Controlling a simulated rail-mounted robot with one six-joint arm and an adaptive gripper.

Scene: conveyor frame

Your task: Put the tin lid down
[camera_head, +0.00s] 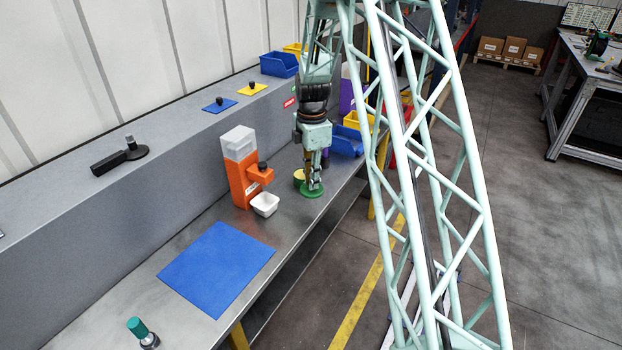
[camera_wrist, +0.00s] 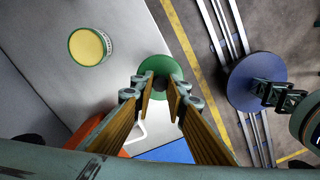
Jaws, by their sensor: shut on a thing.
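The green tin lid (camera_head: 312,191) is a round disc with a dark knob, low over the bench near its front edge; it also shows in the wrist view (camera_wrist: 158,62). My gripper (camera_head: 313,179) points down and is shut on the lid's knob, which sits between the fingertips in the wrist view. The tin (camera_wrist: 88,47) is round with a green rim and a yellow top face. It stands apart from the lid, and in the head view it shows partly behind my gripper (camera_head: 298,174). I cannot tell whether the lid touches the bench.
A blue mat (camera_head: 217,267) lies bare on the bench (camera_head: 130,300). A teal-capped bottle (camera_head: 141,331) stands nearer. Blue bins (camera_head: 346,141) stand behind my gripper.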

